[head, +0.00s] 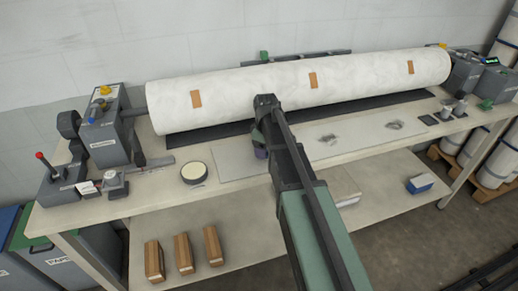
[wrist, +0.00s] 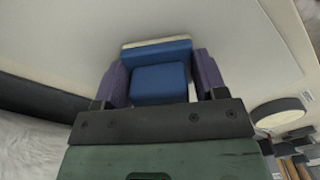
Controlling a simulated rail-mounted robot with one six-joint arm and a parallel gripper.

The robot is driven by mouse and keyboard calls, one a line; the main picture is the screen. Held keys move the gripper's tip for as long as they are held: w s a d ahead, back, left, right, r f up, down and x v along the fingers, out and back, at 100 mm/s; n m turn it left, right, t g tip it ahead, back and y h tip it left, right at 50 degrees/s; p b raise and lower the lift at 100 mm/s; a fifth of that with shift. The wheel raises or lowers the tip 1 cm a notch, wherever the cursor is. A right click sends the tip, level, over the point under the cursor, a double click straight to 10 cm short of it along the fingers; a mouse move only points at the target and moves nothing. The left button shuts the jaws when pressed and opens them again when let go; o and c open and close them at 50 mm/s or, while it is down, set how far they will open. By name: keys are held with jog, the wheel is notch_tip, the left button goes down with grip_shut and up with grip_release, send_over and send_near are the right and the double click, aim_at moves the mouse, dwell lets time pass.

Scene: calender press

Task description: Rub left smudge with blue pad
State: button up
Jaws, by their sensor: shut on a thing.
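My gripper (head: 260,145) is shut on the blue pad (wrist: 160,78), a blue block with a pale edge between purple fingers in the wrist view. In the head view the arm hides the pad. The gripper is over the left part of the pale grey plate (head: 232,164), in front of the roller; I cannot tell whether the pad touches it. Two dark smudges show on the plate to the right of my gripper: a left smudge (head: 328,139) and a right smudge (head: 393,125). Any mark under my arm is hidden.
A long white roller (head: 370,80) with tan patches spans the back of the bench. A round tin (head: 194,173) stands left of the plate. Grey machine units (head: 102,135) stand at the left end. Tan blocks (head: 183,254) and a blue-and-white box (head: 420,184) lie on the lower shelf.

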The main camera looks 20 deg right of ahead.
aim_at(233, 161)
jog(key=shift+f, duration=0.2)
jog(key=shift+a+r, duration=0.15)
jog(key=shift+a, duration=3.65)
jog(key=shift+w+a, duration=0.15)
jog(key=shift+a, duration=1.8)
notch_tip(233, 161, up, 6)
jog(key=p, duration=0.5)
jog(key=shift+p, duration=0.4)
